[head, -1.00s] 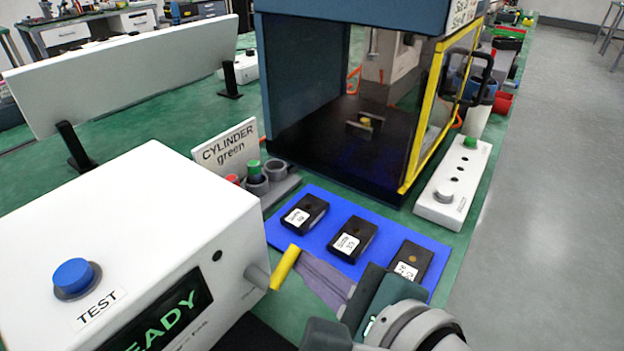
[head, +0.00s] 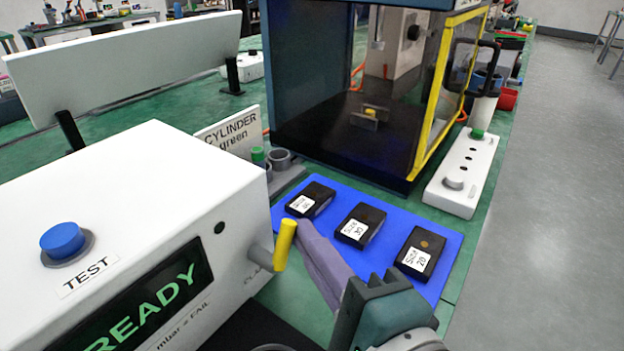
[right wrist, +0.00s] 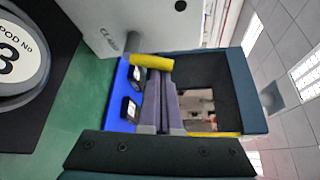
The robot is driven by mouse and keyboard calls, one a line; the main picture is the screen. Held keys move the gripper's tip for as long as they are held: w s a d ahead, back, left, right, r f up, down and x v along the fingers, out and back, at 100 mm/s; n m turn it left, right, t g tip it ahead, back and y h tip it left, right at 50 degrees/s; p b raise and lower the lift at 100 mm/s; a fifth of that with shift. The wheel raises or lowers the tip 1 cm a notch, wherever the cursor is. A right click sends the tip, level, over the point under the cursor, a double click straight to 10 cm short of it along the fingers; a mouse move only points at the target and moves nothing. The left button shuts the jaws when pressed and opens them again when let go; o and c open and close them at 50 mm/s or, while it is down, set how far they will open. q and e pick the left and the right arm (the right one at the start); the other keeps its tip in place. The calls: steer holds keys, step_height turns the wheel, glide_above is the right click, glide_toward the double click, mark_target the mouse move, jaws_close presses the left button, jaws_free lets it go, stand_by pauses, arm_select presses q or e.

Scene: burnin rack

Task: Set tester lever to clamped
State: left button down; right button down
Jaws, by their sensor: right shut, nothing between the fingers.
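The white tester (head: 150,220) stands at the left, with a blue TEST button (head: 63,242) and a screen reading READY. Its lever has a yellow handle (head: 285,245) on a grey shaft at the right side. The handle points upward, tilted slightly right. A partly hidden label beginning "CLA" is under the shaft. My right gripper (head: 306,228) is shut and empty, its grey-purple fingertips right beside the handle; contact is unclear. In the right wrist view the yellow handle (right wrist: 152,62) lies across the fingertips. My left gripper is out of view.
A blue mat (head: 450,250) with three black size-marked blocks lies right of the lever, close under my right gripper. Behind are a yellow-edged enclosure (head: 430,120), a CYLINDER green sign (head: 228,133) and a white button box (head: 463,175).

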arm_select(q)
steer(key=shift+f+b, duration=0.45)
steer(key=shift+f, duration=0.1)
arm_select(e)
steer(key=shift+s+a+r+n+t+y, duration=0.25)
steer(key=shift+n+t, duration=0.25)
steer(key=shift+n, duration=0.4)
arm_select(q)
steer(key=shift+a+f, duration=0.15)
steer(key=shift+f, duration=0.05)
arm_select(e)
steer(key=shift+s+a, duration=0.15)
steer(key=shift+s, duration=0.05)
steer(key=shift+w, duration=0.1)
